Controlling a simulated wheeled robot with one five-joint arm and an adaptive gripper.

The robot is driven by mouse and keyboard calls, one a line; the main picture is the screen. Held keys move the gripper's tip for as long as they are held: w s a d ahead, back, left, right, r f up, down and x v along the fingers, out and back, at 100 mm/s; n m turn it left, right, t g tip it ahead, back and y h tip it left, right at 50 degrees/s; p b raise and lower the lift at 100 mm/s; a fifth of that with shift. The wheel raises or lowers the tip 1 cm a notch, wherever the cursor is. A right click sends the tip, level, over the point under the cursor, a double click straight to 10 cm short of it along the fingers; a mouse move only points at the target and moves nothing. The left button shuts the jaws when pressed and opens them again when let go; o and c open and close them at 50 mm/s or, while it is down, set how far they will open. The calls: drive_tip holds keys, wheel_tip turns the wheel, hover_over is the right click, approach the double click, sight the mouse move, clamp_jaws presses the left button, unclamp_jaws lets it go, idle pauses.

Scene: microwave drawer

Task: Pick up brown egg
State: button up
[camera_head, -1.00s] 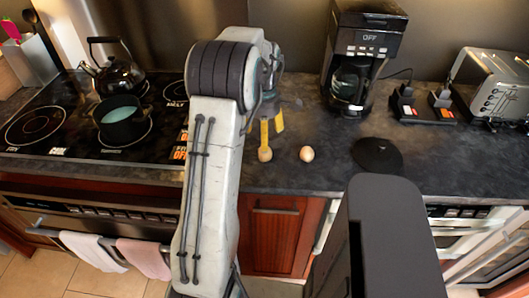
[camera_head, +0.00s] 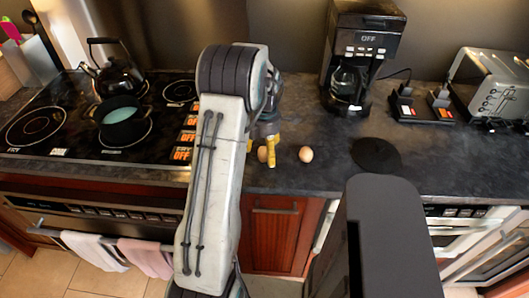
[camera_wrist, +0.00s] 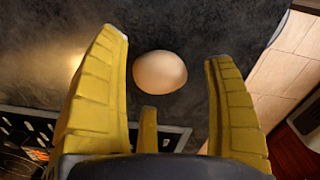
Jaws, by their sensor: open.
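Two eggs lie on the dark countertop in the head view. One brownish egg (camera_head: 263,154) is right beside my gripper (camera_head: 272,150), partly behind the arm and fingers. The other egg (camera_head: 306,154) lies apart to the right. In the wrist view, one light brown egg (camera_wrist: 160,72) lies between and just ahead of my open yellow fingers (camera_wrist: 167,48), with a gap on both sides. I cannot tell from this view alone which of the two eggs it is. My gripper is empty and low over the counter.
A stovetop with a pot (camera_head: 121,120) and a kettle (camera_head: 114,75) is at the left. A coffee maker (camera_head: 362,50) stands behind, a black disc (camera_head: 376,154) lies right of the eggs, and a toaster (camera_head: 492,85) is far right. The counter's front edge is close.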

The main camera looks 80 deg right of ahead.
drive_tip(key=shift+f, duration=0.8)
drive_tip(key=shift+c, duration=0.2)
drive_tip(key=c, duration=0.9)
